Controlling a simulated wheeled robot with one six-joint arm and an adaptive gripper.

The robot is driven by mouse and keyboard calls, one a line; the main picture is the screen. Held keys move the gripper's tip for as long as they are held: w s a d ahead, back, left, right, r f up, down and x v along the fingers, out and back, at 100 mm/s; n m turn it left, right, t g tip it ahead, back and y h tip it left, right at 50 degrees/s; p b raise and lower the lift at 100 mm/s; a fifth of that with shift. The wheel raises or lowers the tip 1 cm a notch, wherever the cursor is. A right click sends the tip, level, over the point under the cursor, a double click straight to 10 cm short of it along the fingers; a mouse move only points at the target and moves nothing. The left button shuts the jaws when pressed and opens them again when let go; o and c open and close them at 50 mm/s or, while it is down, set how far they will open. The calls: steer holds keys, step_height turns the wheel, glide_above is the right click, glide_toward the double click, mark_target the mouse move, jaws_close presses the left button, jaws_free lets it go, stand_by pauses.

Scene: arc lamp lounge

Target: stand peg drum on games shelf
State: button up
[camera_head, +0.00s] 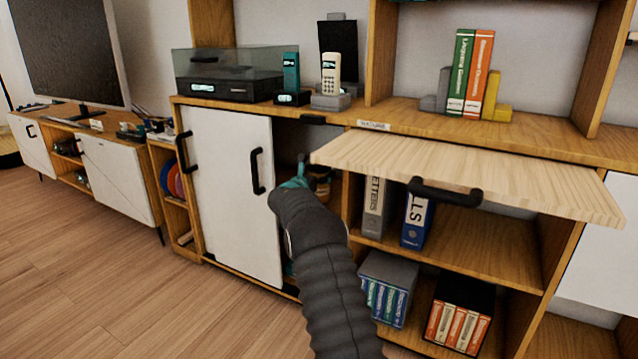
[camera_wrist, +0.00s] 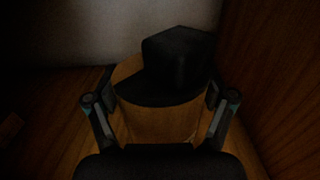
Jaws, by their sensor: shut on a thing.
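My gripper (camera_wrist: 160,110) is inside the dim cabinet compartment behind the white sliding door. Its two fingers are shut on either side of a round, tan wooden drum (camera_wrist: 160,125), taken as the peg drum. The drum looks upright; in the dark I cannot tell whether its base touches the shelf board. A black block-like shape (camera_wrist: 178,65) shows at its top or just behind it. In the head view the gripper (camera_head: 302,178) is mostly hidden by my dark arm, and a bit of the drum (camera_head: 321,187) shows beside it. No games label is readable.
A wooden side wall (camera_wrist: 275,80) rises close on the right. The white sliding door (camera_head: 228,190) stands left of my arm. A raised wooden flap (camera_head: 480,172) juts out at right above binders (camera_head: 416,220). Phones (camera_head: 331,75) and books (camera_head: 468,75) stand on top.

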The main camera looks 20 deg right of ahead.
steer(key=shift+f, duration=1.35)
steer(key=shift+f, duration=0.1)
steer(key=o, duration=1.4)
steer(key=shift+o, duration=0.2)
steer(key=v, duration=1.2)
